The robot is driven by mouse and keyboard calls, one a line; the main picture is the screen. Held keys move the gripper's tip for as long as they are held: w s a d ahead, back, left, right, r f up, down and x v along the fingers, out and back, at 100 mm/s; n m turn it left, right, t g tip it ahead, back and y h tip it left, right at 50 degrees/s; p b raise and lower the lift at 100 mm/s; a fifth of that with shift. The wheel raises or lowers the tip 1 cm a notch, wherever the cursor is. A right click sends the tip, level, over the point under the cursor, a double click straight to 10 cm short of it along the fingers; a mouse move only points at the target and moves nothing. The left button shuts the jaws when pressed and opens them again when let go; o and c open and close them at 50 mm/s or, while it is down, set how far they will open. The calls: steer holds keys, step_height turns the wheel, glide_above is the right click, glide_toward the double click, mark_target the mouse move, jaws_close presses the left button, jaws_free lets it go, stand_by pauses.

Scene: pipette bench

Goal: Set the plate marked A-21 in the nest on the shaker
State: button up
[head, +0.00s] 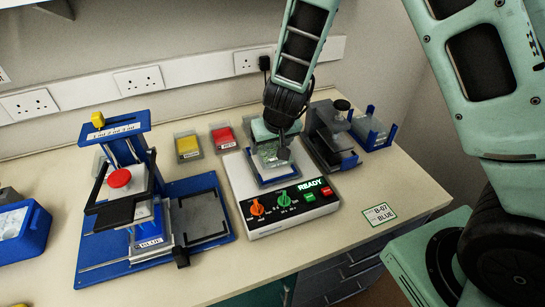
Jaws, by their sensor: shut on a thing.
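The shaker (292,216) is a white box with a dark front panel, knobs and a lit READY sign, in the middle of the bench. Its blue-edged nest (264,183) is on top, at the back. My gripper (275,147) is over the nest, pointing down, shut on a pale, clear plate (268,159). The plate is at the nest, but my gripper partly hides it. I cannot tell whether it rests fully in the nest or is just above it. No A-21 mark is readable on it.
A blue press-like device (150,225) with a red knob stands left. A yellow-topped box (187,147) and a red-topped box (223,136) sit behind. A dark device (328,137) and a blue-cornered holder (374,132) stand right. A B-07 BLUE card (379,214) lies front right.

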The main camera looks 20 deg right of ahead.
mark_target(271, 152)
steer(key=shift+f+b, duration=0.5)
steer(key=shift+f, duration=1.3)
steer(key=shift+f, duration=0.2)
steer(key=o, duration=1)
